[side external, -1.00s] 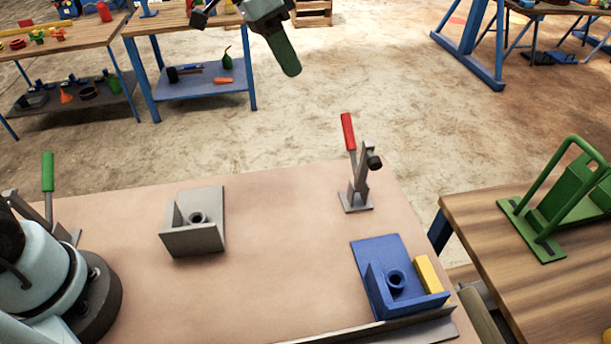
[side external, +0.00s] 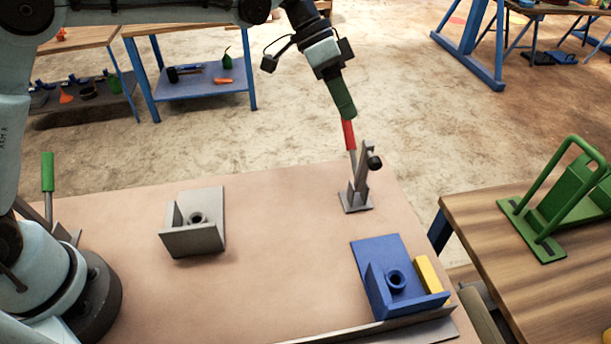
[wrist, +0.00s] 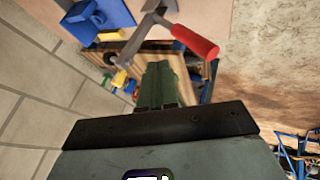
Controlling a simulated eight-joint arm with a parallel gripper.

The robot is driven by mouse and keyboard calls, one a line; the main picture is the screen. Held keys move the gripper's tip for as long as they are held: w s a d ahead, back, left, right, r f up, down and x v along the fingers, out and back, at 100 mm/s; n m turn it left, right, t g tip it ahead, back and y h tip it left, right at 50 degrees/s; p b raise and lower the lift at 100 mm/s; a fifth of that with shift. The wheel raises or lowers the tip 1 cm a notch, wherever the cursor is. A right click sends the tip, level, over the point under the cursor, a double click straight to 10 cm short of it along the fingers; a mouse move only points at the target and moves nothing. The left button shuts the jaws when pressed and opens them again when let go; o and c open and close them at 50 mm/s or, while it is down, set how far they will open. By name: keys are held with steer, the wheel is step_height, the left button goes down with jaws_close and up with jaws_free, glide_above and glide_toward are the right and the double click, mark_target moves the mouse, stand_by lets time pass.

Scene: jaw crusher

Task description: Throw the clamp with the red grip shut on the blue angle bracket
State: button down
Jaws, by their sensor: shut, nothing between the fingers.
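The clamp (side external: 357,188) stands at the far right part of the bench, its red grip (side external: 348,135) pointing up. Its arm with the black tip (side external: 374,162) is raised, clear of the blue angle bracket (side external: 388,278), which sits nearer the camera. My gripper (side external: 347,116) has its green fingers shut and empty. In the side view its tips overlap the top of the red grip; contact cannot be told. In the wrist view, the red grip (wrist: 195,42) lies just beyond and right of the fingertips (wrist: 158,66), and the blue bracket (wrist: 97,18) is at upper left.
A yellow block (side external: 430,274) stands against the blue bracket, with a metal rail (side external: 400,328) in front. A grey bracket (side external: 194,222) and a green-gripped clamp (side external: 48,175) are to the left. A green frame (side external: 555,200) stands on the right table. The bench middle is clear.

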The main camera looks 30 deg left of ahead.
steer(key=s+d, duration=0.1)
steer(key=s+d+f, duration=0.2)
steer(key=d, duration=0.1)
steer(key=shift+f, duration=0.1)
steer(key=shift+d, duration=0.15)
stand_by(0.3)
